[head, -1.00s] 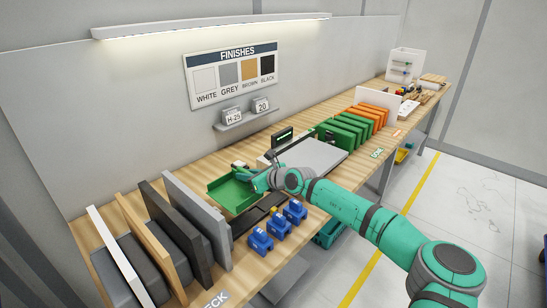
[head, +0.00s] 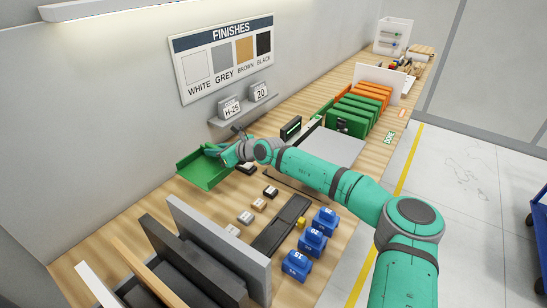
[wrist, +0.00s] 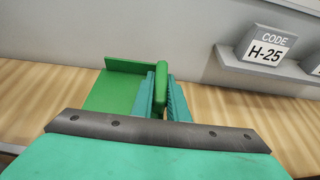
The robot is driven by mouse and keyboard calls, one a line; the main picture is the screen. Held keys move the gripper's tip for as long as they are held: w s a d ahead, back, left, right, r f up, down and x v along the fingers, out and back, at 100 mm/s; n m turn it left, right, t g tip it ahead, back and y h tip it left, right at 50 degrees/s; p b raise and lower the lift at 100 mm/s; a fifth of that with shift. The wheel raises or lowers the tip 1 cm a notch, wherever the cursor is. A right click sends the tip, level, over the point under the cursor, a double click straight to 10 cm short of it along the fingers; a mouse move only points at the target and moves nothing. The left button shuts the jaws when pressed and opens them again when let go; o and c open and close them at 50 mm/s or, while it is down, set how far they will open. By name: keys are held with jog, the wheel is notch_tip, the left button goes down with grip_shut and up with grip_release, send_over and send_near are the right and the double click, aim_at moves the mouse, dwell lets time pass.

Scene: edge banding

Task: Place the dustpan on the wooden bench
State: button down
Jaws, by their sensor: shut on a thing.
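The green dustpan (head: 201,171) is over the back part of the wooden bench (head: 105,239), near the wall. My gripper (head: 222,151) is shut on the dustpan's handle. In the wrist view, the two teal fingers (wrist: 165,95) close around the green handle (wrist: 161,82), and the pan (wrist: 112,92) extends to the left. Bench wood (wrist: 55,94) shows beyond it. I cannot tell whether the pan touches the bench or is held slightly above it.
Upright boards (head: 221,247) stand at the front left. Blue blocks (head: 312,241), a dark strip (head: 281,225) and small pieces lie right of the pan. A grey plate (head: 335,152) and green and orange bins (head: 350,115) stand further right. A shelf (head: 246,109) juts from the wall.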

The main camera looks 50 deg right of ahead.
notch_tip(320, 180, down, 10)
jog(key=shift+r, duration=0.1)
dwell(0.6)
jog(key=c, duration=1.7)
grip_release()
jog(key=shift+w+f, duration=0.15)
jog(key=shift+f, duration=0.05)
jog(key=shift+s+d+r, duration=0.1)
jog(key=shift+s+r, duration=0.2)
jog(key=shift+s, duration=0.2)
jog(key=v, duration=1.1)
jog(key=shift+s, duration=0.15)
